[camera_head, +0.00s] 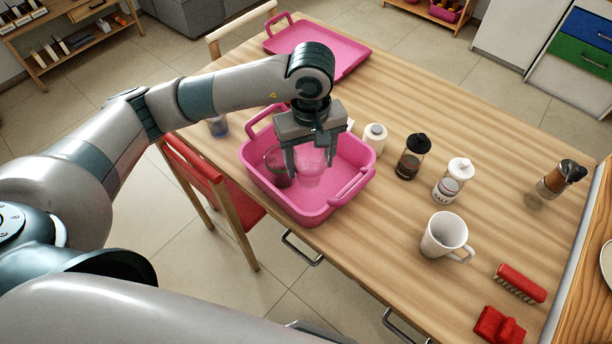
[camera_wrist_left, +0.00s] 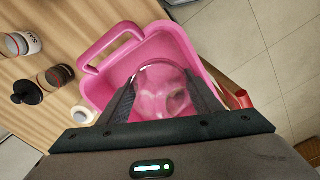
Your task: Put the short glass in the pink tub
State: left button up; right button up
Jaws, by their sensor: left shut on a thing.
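The pink tub (camera_head: 258,184) stands on the wooden table near its left edge, and it also fills much of the wrist view (camera_wrist_left: 95,85). My left gripper (camera_head: 308,170) points down into the tub, shut on the short glass (camera_head: 312,174). The clear glass shows between both fingers in the wrist view (camera_wrist_left: 165,88), within the tub's outline. I cannot tell whether its base touches the tub floor. A darker glass-like thing (camera_head: 276,166) shows in the tub, just left of the held glass. My right gripper is not in view.
Right of the tub stand a white-lidded jar (camera_head: 375,138), a dark shaker (camera_head: 412,157), a salt shaker (camera_head: 452,181) and a white mug (camera_head: 444,236). A pink tray (camera_head: 335,50) lies behind. A red brush (camera_head: 519,283) lies at right.

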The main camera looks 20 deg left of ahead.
aim_at(311, 181)
pick_arm(q)
jog(key=shift+d+f+n, duration=0.1)
jog(key=shift+f+n, duration=0.3)
jog(key=shift+f, duration=0.3)
jog(key=shift+f, duration=0.1)
notch_tip(311, 181, down, 5)
jog(key=shift+f+p, duration=0.1)
jog(key=shift+p, duration=0.95)
jog(key=shift+f, duration=0.45)
